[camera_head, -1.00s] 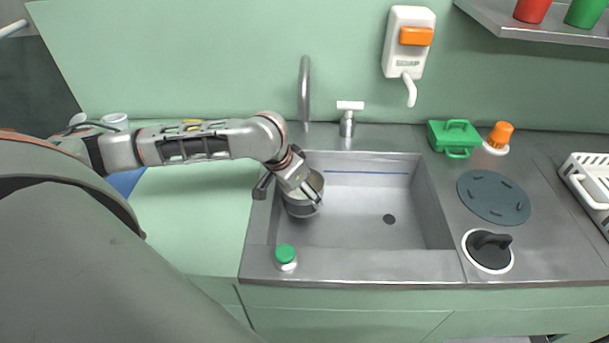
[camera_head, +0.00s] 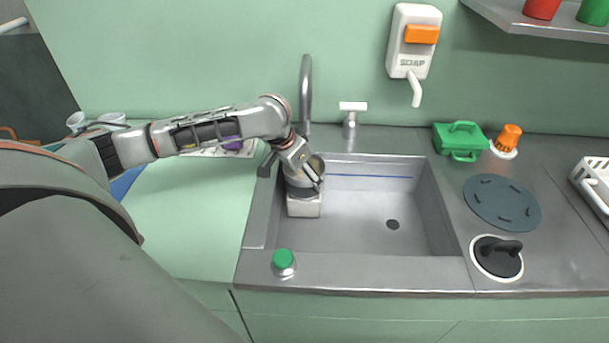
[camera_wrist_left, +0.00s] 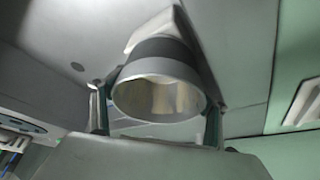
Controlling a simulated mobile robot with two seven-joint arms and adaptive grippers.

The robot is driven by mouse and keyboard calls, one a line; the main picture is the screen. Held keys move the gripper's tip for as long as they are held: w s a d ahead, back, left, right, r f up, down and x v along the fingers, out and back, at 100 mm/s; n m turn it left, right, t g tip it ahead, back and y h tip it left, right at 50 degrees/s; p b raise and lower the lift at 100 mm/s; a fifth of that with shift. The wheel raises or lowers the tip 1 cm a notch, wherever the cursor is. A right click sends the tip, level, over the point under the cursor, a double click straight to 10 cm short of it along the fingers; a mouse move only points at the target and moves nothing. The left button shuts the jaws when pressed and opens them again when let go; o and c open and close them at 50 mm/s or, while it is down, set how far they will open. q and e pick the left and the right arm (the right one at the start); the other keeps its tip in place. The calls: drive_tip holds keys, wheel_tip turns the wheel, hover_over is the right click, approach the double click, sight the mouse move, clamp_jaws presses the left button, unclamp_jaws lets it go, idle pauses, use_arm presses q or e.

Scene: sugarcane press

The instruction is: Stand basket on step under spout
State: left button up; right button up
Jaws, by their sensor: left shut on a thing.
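The basket, a grey round open-topped cup (camera_head: 299,182), is in the left part of the sink; in the left wrist view the basket (camera_wrist_left: 158,72) shows its open mouth, pale inside. My left gripper (camera_head: 317,183) is shut on the basket, with a finger on each side of it in the wrist view. The step, a small white block (camera_head: 304,207), stands in the sink directly below the basket in the head view. I cannot tell whether the basket touches it. The curved grey spout (camera_head: 306,90) rises behind the sink's back-left edge. My right gripper is out of view.
The sink (camera_head: 370,225) is otherwise clear, with a dark drain hole. A green-capped button (camera_head: 283,260) is at the front rim. A tap handle (camera_head: 351,112) is behind. A green box (camera_head: 460,138), orange knob (camera_head: 509,138) and dark round mat (camera_head: 501,202) are to the right.

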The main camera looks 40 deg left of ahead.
use_arm(q)
drive_tip(key=o, duration=0.9)
drive_tip(key=shift+f, duration=0.15)
drive_tip(key=p+v, duration=0.4)
drive_tip(key=v, duration=0.8)
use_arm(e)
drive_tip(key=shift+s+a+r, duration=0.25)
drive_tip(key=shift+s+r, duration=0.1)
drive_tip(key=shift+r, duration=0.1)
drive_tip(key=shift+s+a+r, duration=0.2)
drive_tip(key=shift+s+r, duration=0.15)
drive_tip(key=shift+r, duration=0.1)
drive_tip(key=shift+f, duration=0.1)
use_arm(q)
drive_tip(key=shift+s, duration=0.15)
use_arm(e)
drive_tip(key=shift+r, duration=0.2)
